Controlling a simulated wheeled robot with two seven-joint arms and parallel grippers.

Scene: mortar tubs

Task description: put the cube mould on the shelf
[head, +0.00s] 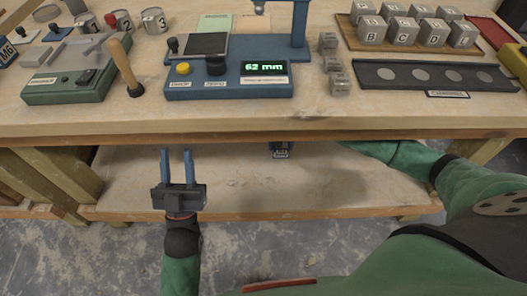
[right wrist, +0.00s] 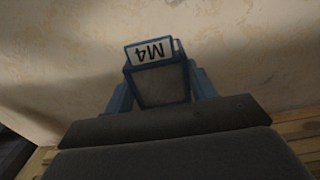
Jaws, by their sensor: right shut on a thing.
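The shelf (head: 235,190) is the pale wooden board below the table. I cannot tell whether the mould touches it. My left gripper (head: 175,153) is open and empty, in front of the shelf's left part.
The tabletop (head: 300,118) overhangs the shelf. On it stand a blue gauge (head: 228,88) reading 62 mm, a green device (head: 65,88), several grey lettered cubes (head: 372,38) on a board and a dark rack (head: 435,76). The visible shelf surface looks clear.

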